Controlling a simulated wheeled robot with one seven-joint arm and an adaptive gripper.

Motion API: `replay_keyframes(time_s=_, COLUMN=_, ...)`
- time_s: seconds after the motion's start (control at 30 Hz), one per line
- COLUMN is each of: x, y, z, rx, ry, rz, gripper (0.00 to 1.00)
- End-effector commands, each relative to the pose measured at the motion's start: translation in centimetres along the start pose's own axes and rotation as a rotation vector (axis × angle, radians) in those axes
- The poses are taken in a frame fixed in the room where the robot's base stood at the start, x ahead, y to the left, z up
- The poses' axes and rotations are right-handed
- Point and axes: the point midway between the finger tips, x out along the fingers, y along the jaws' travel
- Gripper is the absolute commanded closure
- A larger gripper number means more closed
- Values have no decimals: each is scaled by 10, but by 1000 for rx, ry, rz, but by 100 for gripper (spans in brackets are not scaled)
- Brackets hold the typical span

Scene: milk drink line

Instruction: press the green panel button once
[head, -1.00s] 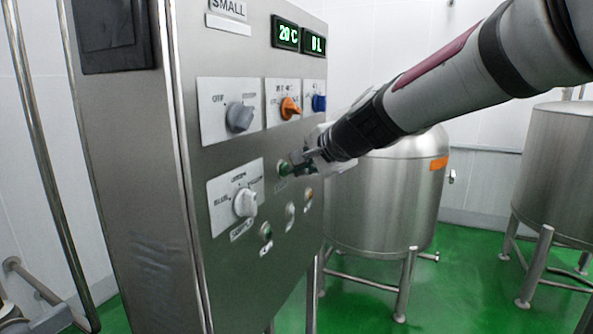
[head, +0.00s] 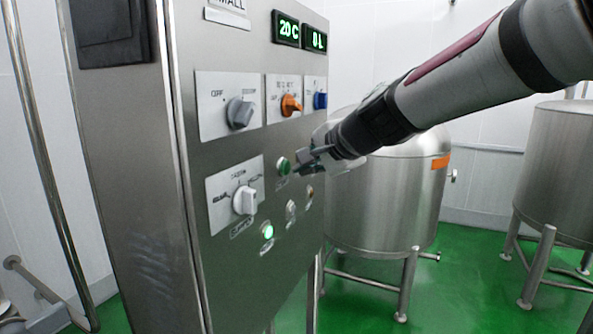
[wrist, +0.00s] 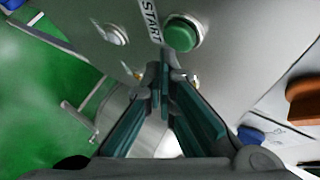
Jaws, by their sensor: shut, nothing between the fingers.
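The green panel button (head: 283,165) is a round button in a metal ring on the steel control panel. In the wrist view the green button (wrist: 182,31) sits beside a START label, just beyond my fingertips. My gripper (head: 302,168) is shut and empty, with its tips just to the right of the button in the head view. A small gap shows between tips and button there. In the wrist view my gripper's fingers (wrist: 166,68) meet at their tips. A green lamp (head: 267,231) lower on the panel is lit.
Grey (head: 240,113), orange (head: 291,104) and blue (head: 320,100) knobs sit above the button. A white selector knob (head: 244,200) is to its left. Small indicators (head: 290,211) are below. A steel tank (head: 385,205) stands behind my arm.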

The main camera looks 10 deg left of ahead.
Motion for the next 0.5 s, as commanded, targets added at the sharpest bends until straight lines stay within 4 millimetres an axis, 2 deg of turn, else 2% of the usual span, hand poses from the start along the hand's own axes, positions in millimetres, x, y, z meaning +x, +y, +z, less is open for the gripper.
replay_keyframes(time_s=0.37, x=-3, y=2, z=-2, rx=-1, ry=0, rz=0, gripper=100)
replay_keyframes(time_s=0.5, x=-7, y=6, z=-8, rx=0, ry=3, rz=0, gripper=100)
